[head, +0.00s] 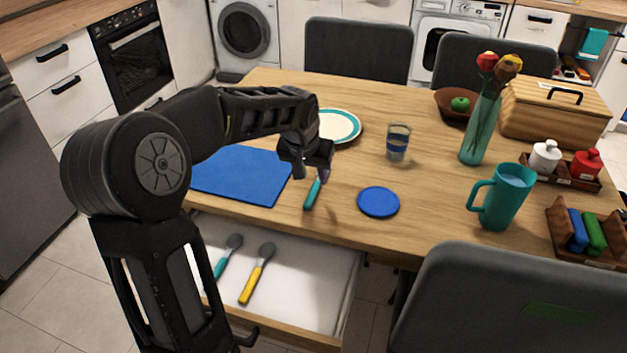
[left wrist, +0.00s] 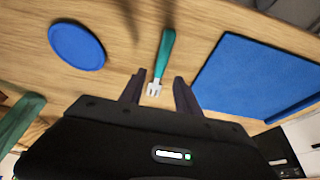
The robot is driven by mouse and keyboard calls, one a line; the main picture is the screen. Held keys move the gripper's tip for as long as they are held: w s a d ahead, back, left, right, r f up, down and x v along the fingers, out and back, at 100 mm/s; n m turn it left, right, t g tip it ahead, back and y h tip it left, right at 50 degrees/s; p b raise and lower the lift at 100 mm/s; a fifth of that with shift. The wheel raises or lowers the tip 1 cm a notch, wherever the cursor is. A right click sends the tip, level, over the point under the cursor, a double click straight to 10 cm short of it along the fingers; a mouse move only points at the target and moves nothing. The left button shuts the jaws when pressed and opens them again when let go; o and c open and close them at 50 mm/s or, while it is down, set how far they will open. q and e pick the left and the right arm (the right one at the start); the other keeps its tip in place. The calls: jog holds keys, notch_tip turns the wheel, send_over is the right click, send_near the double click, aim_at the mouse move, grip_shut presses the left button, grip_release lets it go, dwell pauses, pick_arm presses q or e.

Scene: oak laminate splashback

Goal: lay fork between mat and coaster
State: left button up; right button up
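The fork has a teal handle (head: 313,194) and lies on the table in the gap between the blue mat (head: 240,174) and the round blue coaster (head: 378,202). In the left wrist view, the fork (left wrist: 166,48) shows whole, its pale tines toward my gripper, with the coaster (left wrist: 77,47) on one side and the mat (left wrist: 255,75) on the other. My left gripper (head: 318,168) is over the tine end, hiding it in the head view. Its fingers (left wrist: 159,77) stand apart on either side of the tines, with visible gaps. My right gripper is not in view.
An open drawer (head: 330,300) below the table edge holds a teal spoon (head: 229,254) and a yellow spoon (head: 257,273). A plate (head: 338,125) lies behind my gripper. A glass (head: 398,142), teal pitcher (head: 503,197) and vase (head: 480,130) stand to the right.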

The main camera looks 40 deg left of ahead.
pick_arm(q)
jog(key=v, duration=0.6)
jog(key=shift+s+r, duration=0.2)
jog(key=shift+r, duration=0.1)
